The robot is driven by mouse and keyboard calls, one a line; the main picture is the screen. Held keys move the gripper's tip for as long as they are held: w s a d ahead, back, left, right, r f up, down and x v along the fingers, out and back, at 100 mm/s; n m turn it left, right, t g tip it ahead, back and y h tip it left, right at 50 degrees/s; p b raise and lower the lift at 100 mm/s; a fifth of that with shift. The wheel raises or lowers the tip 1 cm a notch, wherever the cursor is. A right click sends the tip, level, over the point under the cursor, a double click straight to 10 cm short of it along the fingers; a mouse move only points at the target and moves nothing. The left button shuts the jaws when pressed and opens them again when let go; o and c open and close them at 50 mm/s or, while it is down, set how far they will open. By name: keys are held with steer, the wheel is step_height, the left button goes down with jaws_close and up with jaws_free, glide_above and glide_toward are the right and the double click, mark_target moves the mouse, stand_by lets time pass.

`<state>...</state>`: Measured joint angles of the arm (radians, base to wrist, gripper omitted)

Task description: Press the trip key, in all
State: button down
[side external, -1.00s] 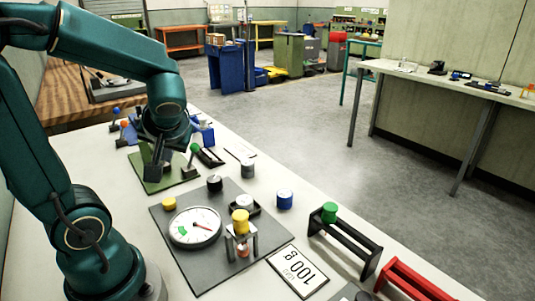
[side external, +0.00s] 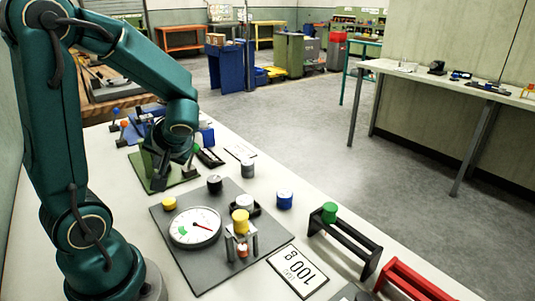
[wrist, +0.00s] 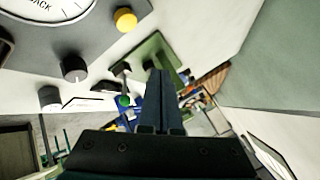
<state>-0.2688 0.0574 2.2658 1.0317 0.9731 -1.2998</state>
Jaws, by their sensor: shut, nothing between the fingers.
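My gripper (side external: 160,180) is shut and empty, pointing down low over the green base plate (side external: 149,184). Its closed fingers (wrist: 160,90) also show in the wrist view, with the green plate (wrist: 148,52) behind them. A lever with a green knob (side external: 196,148) stands at the plate's right side, close beside the gripper; the knob also shows in the wrist view (wrist: 124,100). No part is clearly readable as the trip key. The fingers hide part of the plate, and I cannot tell whether the tips touch anything.
A grey board bears a dial (side external: 195,227), a yellow button (side external: 169,203), a black knob (side external: 214,183) and a small stand with a yellow cylinder (side external: 241,219). A blue cylinder (side external: 285,199) and a grey cylinder (side external: 248,168) stand nearby. Blue-knobbed and orange-knobbed levers stand behind the plate.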

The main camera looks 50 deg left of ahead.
mark_target(170, 204)
steer(key=shift+f, duration=3.55)
steer(key=shift+f, duration=0.15)
steer(key=shift+f, duration=0.25)
steer(key=shift+f, duration=0.55)
steer(key=shift+r, duration=1)
steer(key=shift+r, duration=2.5)
